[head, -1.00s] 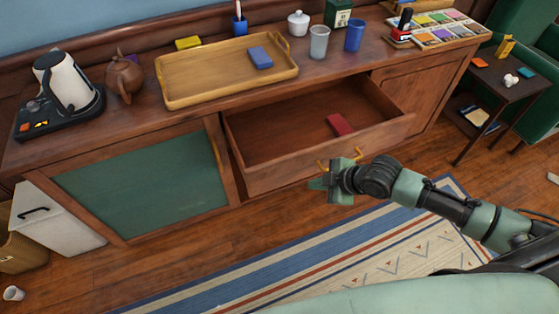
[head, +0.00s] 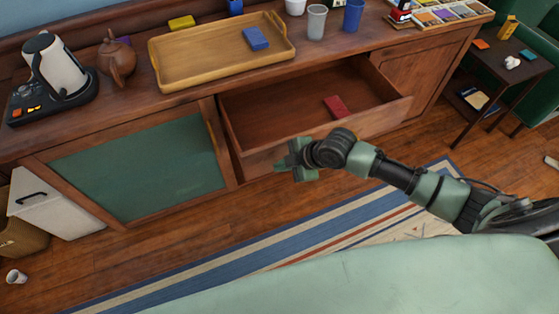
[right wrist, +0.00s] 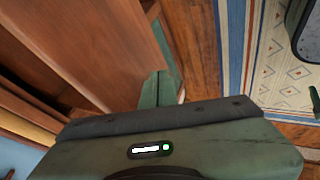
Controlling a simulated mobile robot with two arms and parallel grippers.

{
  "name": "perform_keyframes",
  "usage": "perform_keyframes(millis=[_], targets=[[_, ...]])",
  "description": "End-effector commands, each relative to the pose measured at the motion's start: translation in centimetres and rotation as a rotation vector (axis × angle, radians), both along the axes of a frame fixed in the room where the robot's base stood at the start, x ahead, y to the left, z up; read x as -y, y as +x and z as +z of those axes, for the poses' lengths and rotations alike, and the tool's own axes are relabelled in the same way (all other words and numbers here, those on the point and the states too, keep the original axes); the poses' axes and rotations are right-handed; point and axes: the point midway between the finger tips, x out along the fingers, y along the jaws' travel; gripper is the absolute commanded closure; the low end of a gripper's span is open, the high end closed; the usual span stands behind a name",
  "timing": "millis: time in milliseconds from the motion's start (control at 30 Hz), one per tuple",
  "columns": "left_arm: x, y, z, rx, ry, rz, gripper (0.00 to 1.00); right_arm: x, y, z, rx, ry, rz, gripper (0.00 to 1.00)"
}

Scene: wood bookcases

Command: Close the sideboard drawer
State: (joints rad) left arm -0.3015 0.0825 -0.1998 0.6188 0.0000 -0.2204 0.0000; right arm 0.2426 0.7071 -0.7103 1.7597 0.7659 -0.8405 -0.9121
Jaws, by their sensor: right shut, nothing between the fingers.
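The sideboard (head: 110,112) stands along the wall, with its middle drawer (head: 262,120) pulled out. A dark red block (head: 335,106) lies inside the drawer. My right gripper (head: 285,165) is in front of the drawer's front panel, toward its left part, and looks shut and empty. The drawer handle is hidden behind my right gripper and arm. In the right wrist view the shut green fingers (right wrist: 158,88) are close to the wooden drawer front (right wrist: 120,40); I cannot tell whether they touch it. My left gripper is not in view.
A wooden tray (head: 190,75) with a blue block (head: 255,38), a kettle (head: 58,70) and a brown teapot (head: 116,58) stand on the sideboard. A dark side table (head: 505,75) is at the right. A striped rug (head: 230,262) covers the floor in front.

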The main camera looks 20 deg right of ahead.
Motion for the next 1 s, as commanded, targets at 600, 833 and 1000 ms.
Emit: perform_keyframes(millis=[600,833,1000], targets=[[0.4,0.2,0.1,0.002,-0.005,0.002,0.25,-0.1,1.6,-0.1,-0.002,0.0,0.001,1.0],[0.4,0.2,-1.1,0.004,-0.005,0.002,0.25,-0.3,3.7,-0.3,0.001,0.001,-0.002,1.0],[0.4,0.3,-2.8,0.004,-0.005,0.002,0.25,-0.6,7.0,-0.4,0.004,0.002,-0.001,1.0]])
